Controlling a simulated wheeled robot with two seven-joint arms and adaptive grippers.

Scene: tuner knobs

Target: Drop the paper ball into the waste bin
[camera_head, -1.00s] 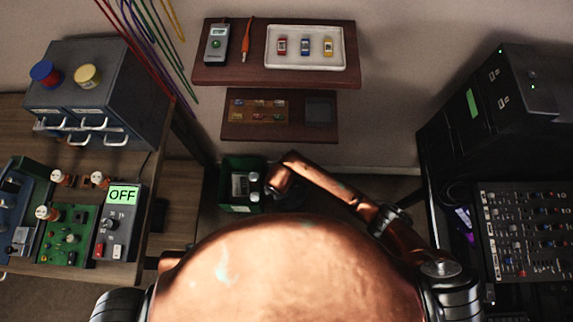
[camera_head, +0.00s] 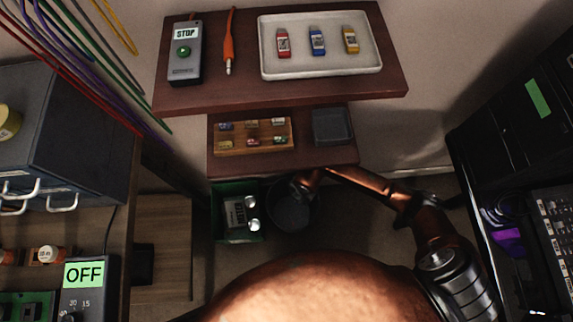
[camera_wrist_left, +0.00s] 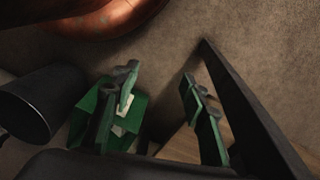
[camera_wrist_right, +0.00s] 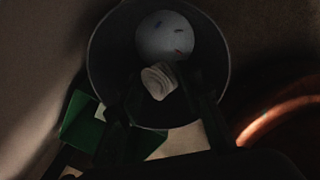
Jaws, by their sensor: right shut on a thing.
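A crumpled cream paper ball (camera_wrist_right: 158,82) is between the fingers of my right gripper (camera_wrist_right: 160,86), which is shut on it. In the right wrist view it shows against the opening of the dark round waste bin (camera_wrist_right: 102,62). A pale disc with coloured specks shows inside the bin; I cannot tell if it is the floor or contents. In the head view the bin (camera_head: 290,213) stands on the floor under the shelves, with my right gripper (camera_head: 304,186) above its far rim. The ball is hidden there. My left gripper (camera_wrist_left: 160,75) is open and empty in the left wrist view.
A bench with drawers (camera_head: 50,140) is at left, dark racks (camera_head: 510,130) at right. Floor right of the bin is clear.

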